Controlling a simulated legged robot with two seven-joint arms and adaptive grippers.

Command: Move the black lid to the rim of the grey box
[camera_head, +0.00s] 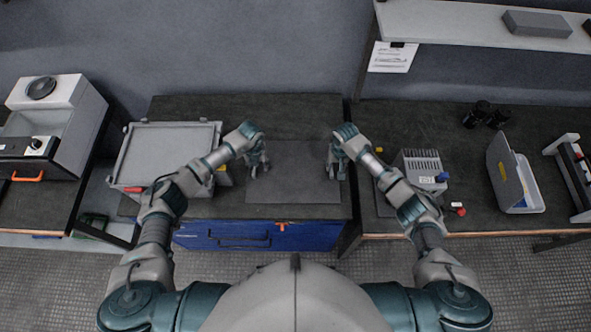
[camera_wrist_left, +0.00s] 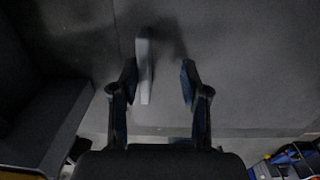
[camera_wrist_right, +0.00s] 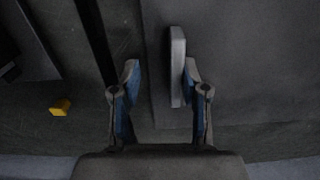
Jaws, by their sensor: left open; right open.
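The black lid (camera_head: 296,170) looks like a dark flat panel lying on the dark bench between my grippers. A pale grey upright bar, perhaps a handle, stands near each of its sides. My left gripper (camera_head: 259,170) is open at the lid's left side. In the left wrist view the left bar (camera_wrist_left: 144,70) lies between the open fingers, closer to the left finger. My right gripper (camera_head: 336,171) is open at the lid's right side. In the right wrist view the right bar (camera_wrist_right: 177,65) lies between the fingers, near the right finger. The grey box (camera_head: 175,123) stands left of the lid.
A blue drawer (camera_head: 260,237) is under the bench front. A grey finned block (camera_head: 420,163) stands on the right bench, past a narrow gap. A small yellow block (camera_wrist_right: 60,107) lies right of the lid's bench. A white machine (camera_head: 62,100) stands far left.

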